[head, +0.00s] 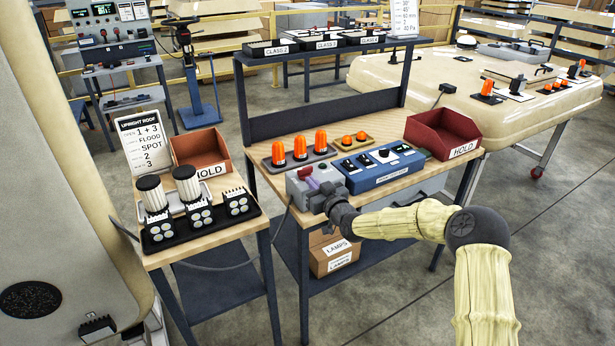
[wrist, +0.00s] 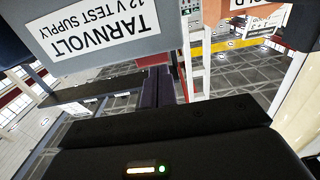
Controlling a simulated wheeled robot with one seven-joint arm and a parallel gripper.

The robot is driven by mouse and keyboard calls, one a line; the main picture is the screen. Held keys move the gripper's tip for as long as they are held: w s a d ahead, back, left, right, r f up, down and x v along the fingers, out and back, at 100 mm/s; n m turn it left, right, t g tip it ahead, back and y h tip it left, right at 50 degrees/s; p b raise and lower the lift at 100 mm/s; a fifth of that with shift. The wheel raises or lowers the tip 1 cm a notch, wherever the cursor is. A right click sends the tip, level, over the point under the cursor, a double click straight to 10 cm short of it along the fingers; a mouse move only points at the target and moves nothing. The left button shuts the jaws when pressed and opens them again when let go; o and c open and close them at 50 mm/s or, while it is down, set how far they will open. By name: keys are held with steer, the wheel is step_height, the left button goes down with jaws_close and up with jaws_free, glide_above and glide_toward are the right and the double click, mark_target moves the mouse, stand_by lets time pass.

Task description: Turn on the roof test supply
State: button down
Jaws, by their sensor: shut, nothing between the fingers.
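The roof test supply is a grey box (head: 297,190) at the left end of the bench top in the head view. A small red part shows on its top, but its switch position cannot be told. In the wrist view its face fills the upper left, with an upside-down white label (wrist: 95,35) reading "TARNVOLT 12 V TEST SUPPLY". My gripper (head: 324,187) is at the right front of the box and partly covers it. In the wrist view the dark fingers (wrist: 157,87) are together and empty, close to the box's edge. Contact cannot be told.
A blue switch panel (head: 385,172) stands right of the supply. Orange beacons (head: 299,147) stand behind it on a tray. A dark red HOLD bin (head: 442,135) is at the bench's right end. A side table with lamps (head: 186,183) stands left; a cable runs between.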

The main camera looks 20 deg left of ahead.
mark_target(302, 172)
steer(key=shift+x, duration=1.65)
steer(key=shift+s+a+m+t+h, duration=0.1)
steer(key=shift+a+m+t+h, duration=0.1)
steer(key=shift+m+t+h, duration=0.1)
steer(key=shift+d, duration=0.1)
